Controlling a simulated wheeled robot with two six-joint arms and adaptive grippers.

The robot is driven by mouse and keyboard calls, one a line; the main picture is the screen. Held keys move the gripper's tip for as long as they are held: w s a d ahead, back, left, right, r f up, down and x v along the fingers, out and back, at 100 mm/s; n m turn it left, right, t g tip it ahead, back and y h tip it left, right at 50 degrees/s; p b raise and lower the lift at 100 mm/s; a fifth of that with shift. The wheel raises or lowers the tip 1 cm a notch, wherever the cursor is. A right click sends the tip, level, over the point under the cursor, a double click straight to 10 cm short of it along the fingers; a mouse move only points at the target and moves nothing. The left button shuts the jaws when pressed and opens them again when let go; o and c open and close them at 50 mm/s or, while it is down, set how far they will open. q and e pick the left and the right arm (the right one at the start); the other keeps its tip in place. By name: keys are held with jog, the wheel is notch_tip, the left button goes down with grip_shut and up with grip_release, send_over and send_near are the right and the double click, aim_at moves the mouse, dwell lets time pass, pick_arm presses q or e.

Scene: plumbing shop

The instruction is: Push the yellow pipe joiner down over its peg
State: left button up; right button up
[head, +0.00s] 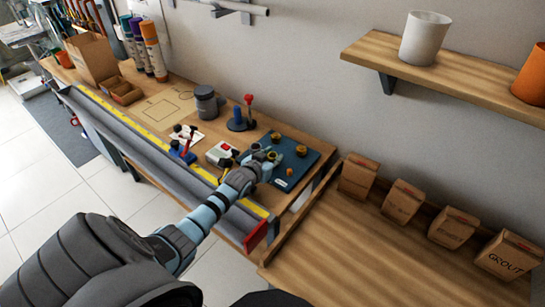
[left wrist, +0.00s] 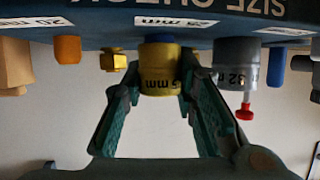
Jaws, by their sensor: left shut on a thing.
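The yellow pipe joiner (left wrist: 158,75), with a dark size print ending in "5 mm", sits between the fingers of my left gripper (left wrist: 158,78) in the left wrist view. The fingers are shut on its sides. A short stretch of blue peg (left wrist: 159,38) shows between the joiner and the dark blue board (left wrist: 100,35); how far the joiner is around the peg is hidden. In the head view my left gripper (head: 264,157) is over the board (head: 294,178), and covers much of the joiner. My right gripper is not in view.
A grey 32 mm piece (left wrist: 237,62) with a red-tipped part is beside the joiner, and a brass fitting (left wrist: 113,62) is on the other side. A blue stand with a red handle (head: 240,120) and a grey jar (head: 206,102) stand on the bench. Grout bags (head: 404,202) stand right.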

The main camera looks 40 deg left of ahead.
pick_arm(q)
jog(key=o, duration=0.9)
jog(key=v, duration=1.2)
jog(key=shift+w, duration=0.1)
jog(key=shift+d, duration=0.1)
